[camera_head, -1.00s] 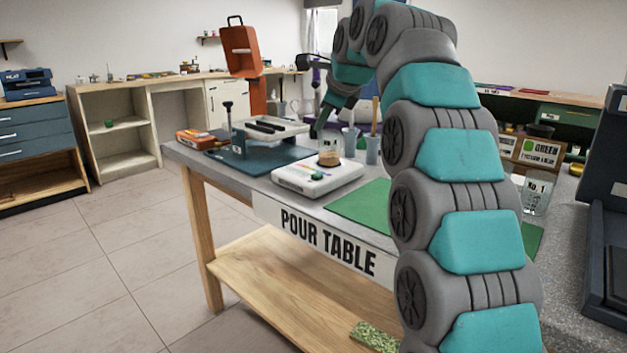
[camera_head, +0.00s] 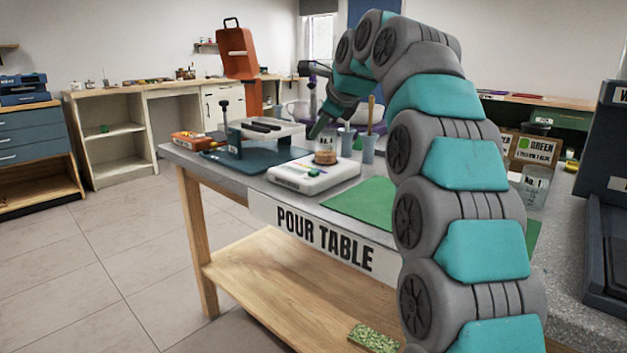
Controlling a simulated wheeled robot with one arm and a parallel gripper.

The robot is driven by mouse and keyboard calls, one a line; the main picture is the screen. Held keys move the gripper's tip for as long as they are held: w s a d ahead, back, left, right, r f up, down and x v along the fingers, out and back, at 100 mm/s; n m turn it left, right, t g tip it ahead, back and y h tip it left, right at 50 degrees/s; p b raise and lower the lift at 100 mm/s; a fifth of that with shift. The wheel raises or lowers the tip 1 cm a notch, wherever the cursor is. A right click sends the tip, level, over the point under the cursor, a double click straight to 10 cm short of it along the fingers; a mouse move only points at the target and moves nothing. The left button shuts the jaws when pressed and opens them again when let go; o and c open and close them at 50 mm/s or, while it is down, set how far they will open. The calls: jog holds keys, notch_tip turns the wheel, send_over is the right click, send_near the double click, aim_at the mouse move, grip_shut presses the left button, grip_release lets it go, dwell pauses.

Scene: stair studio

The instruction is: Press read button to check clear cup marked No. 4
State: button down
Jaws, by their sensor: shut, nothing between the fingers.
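A white flat device (camera_head: 290,181) with small coloured marks on its top sits on the pour table. A clear cup (camera_head: 326,158) with brownish contents stands on it; I cannot read a number on this cup. Which mark on the device is the read button is too small to tell. My gripper (camera_head: 317,130) is shut and empty, pointing down above and slightly left of the cup, apart from the device's top as far as I can tell. Another clear cup (camera_head: 535,186), marked No. 1, stands at the right, behind my arm.
A dark blue mat (camera_head: 225,160) with a tool stand (camera_head: 235,140) lies left of the device. A green mat (camera_head: 365,200) lies to its right. Grey cups (camera_head: 367,150) with a wooden stick stand behind. Dark equipment (camera_head: 600,220) stands at the right edge.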

aim_at(317, 177)
jog(key=shift+f+b, duration=1.75)
jog(key=shift+f, duration=0.15)
jog(key=shift+f+b, duration=0.55)
jog(key=shift+f, duration=0.6)
jog(key=shift+f, duration=0.1)
jog(key=shift+f, duration=0.2)
jog(key=shift+f, duration=0.5)
dwell(0.5)
dwell(0.3)
jog(key=shift+r+p, duration=0.9)
jog(key=shift+p, duration=0.3)
